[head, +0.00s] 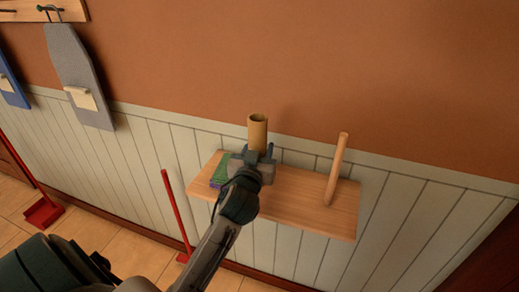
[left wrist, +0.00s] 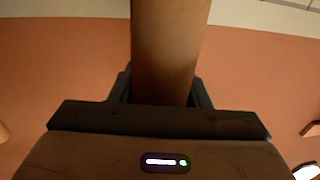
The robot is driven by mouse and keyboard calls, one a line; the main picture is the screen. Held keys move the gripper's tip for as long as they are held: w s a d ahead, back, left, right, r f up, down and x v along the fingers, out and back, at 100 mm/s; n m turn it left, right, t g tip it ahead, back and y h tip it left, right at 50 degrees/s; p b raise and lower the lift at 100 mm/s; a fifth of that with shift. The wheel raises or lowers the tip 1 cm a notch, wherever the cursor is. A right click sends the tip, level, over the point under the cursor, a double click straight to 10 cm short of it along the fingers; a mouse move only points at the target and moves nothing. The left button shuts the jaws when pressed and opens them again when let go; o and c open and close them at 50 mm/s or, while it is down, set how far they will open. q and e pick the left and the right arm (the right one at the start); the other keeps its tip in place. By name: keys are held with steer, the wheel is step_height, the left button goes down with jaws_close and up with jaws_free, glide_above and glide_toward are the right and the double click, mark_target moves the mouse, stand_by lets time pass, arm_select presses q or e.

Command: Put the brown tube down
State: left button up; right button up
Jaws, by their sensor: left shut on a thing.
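The brown tube (head: 258,132) stands upright in the head view, over the left half of a wooden wall shelf (head: 290,200). My left gripper (head: 256,155) is shut around it, with the tube's open top end above the fingers. The tube also fills the middle of the left wrist view (left wrist: 168,50), between the two dark fingers (left wrist: 165,88). The tube's lower end is hidden behind my gripper, so I cannot tell whether it touches the shelf. My right gripper is not in view.
A wooden rod (head: 337,170) stands on the shelf's right part. A green and purple item (head: 219,172) lies at its left end, partly behind my gripper. Free shelf shows between gripper and rod. Red long-handled tools (head: 176,215) stand below, left. Ironing boards (head: 78,75) hang upper left.

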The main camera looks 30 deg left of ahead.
arm_select(q)
steer(key=w+f, duration=0.1)
steer(key=w+a+f+p, duration=0.1)
steer(key=w+f, duration=0.1)
steer(key=f, duration=0.1)
steer(key=shift+w+a, duration=0.1)
steer(key=shift+a, duration=0.3)
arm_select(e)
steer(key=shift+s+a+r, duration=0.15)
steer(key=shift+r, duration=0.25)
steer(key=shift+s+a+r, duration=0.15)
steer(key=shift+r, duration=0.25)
arm_select(q)
steer(key=shift+f, duration=0.15)
steer(key=o, duration=1)
steer(key=shift+c, duration=0.2)
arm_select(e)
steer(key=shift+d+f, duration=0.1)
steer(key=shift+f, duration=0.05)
